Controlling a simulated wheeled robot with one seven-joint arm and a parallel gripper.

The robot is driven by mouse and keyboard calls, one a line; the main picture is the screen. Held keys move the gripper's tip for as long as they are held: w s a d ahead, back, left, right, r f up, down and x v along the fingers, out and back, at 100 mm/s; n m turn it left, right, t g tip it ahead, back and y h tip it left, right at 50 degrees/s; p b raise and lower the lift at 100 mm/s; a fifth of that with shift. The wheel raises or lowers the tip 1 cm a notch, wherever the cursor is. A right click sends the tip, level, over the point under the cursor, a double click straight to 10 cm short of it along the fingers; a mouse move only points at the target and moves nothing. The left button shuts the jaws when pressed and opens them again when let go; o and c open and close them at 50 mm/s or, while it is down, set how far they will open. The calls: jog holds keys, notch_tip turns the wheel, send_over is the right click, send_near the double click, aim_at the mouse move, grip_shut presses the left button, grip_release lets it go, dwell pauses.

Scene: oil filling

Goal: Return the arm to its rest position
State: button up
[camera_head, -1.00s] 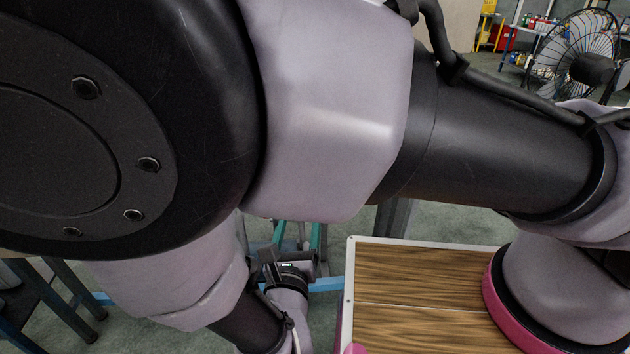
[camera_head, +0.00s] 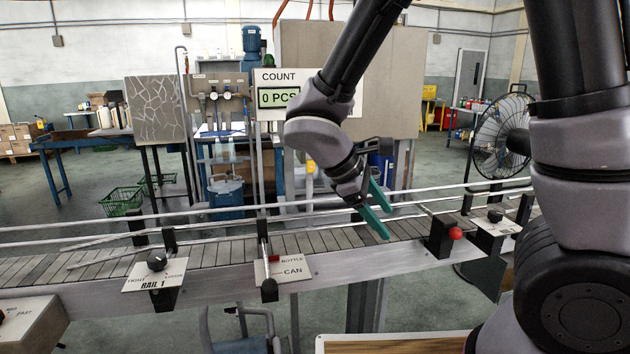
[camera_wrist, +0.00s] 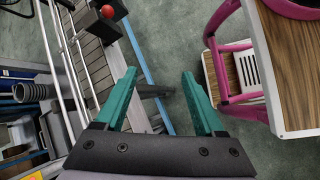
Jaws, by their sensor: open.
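My gripper (camera_head: 383,208) has two green fingers and hangs over the conveyor (camera_head: 340,237) in the head view, right of the middle. In the wrist view my gripper (camera_wrist: 160,85) has its fingers spread apart with nothing between them. The grey floor and the conveyor's edge show beyond the fingers. My arm reaches down from the top right of the head view to the gripper.
A control with a red knob (camera_head: 455,233) stands on the conveyor right of the gripper. A bottle/can lever plate (camera_head: 283,268) and a rail lever plate (camera_head: 155,274) lie left. A fan (camera_head: 501,138) stands behind. A pink-framed wooden-topped cart (camera_wrist: 292,60) is at right in the wrist view.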

jog(key=s+d+r+m+t+y, duration=0.1)
jog(key=d+r+m+y, duration=0.3)
jog(key=r+m, duration=0.5)
jog(key=s+d+r+m+t+y, duration=0.1)
jog(key=d+r+m+t+y, duration=0.3)
jog(key=d+r+m, duration=0.4)
notch_tip(320, 180, up, 2)
jog(key=shift+r+m+y, duration=0.2)
jog(key=shift+m+y, duration=0.3)
jog(key=shift+y, duration=0.1)
